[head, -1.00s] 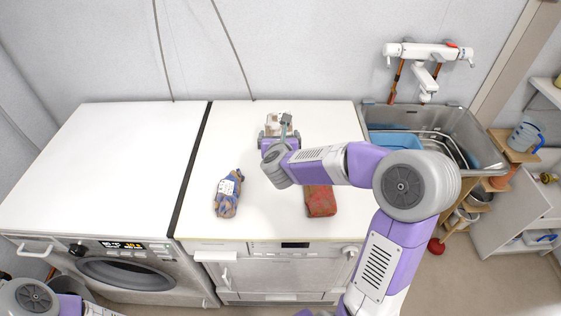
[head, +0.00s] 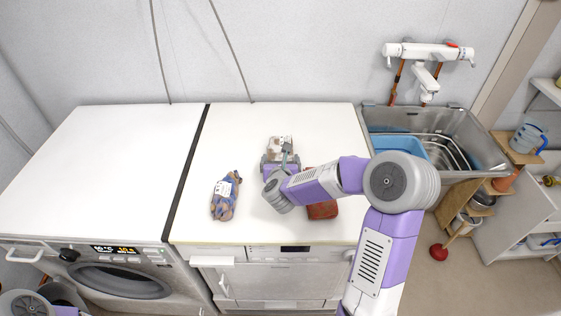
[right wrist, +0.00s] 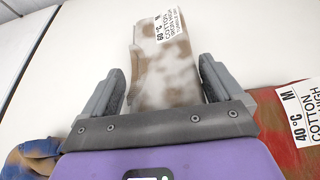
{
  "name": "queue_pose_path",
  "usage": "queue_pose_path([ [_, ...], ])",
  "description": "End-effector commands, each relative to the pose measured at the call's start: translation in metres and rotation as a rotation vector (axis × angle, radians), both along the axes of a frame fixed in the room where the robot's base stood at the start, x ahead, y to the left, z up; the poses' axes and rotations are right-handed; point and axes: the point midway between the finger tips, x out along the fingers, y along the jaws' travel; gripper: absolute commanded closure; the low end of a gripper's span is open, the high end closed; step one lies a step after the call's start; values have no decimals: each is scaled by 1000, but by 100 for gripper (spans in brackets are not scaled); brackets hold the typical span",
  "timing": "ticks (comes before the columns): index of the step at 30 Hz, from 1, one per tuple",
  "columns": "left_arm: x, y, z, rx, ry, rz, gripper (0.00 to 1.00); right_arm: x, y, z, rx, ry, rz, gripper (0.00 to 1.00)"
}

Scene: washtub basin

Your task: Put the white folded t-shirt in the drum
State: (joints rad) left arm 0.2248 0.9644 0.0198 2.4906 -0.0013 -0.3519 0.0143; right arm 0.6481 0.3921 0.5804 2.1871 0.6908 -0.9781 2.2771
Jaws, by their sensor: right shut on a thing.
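The folded t-shirt (head: 280,142), white with brown stains and a "60 °C" cotton label, is at my right gripper (head: 279,160) above the right machine's white top. In the right wrist view, the fingers of the right gripper (right wrist: 160,88) flank the t-shirt (right wrist: 168,65) and are shut on it. I cannot tell whether it touches the top. The front-loading washing machine (head: 170,258) stands at the left with its round dark door (head: 115,281); the drum inside is not visible. Part of my left arm shows at the lower left; its gripper is out of view.
A blue-brown bundle (head: 225,196) lies left of my gripper. A red garment (head: 323,210), labelled "40 °C" in the wrist view, is partly behind my right arm. A sink (head: 445,130) with a blue basin (head: 398,146) is at the right. The left machine's top (head: 100,165) is clear.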

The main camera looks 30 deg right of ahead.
Motion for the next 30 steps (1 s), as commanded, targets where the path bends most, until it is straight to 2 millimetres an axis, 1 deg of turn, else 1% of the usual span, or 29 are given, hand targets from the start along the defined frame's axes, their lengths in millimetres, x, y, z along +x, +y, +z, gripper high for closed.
queue_pose_path([
  [4,0,0,-4,0,0,0,100,0,0,-3,-1,-1,0,42],
  [5,0,0,-5,0,0,0,100,0,0,-3,0,0,0,5],
  [6,0,0,-4,0,0,0,100,0,0,-3,1,1,0,0],
  [13,0,0,-3,0,0,0,100,0,0,-2,1,1,0,0],
  [17,0,0,2,0,0,0,100,-2,1,3,0,0,1,0],
  [20,0,0,4,0,0,0,100,-15,10,10,-1,0,3,0],
  [30,0,0,13,0,0,0,100,-73,45,37,-3,0,2,0],
])
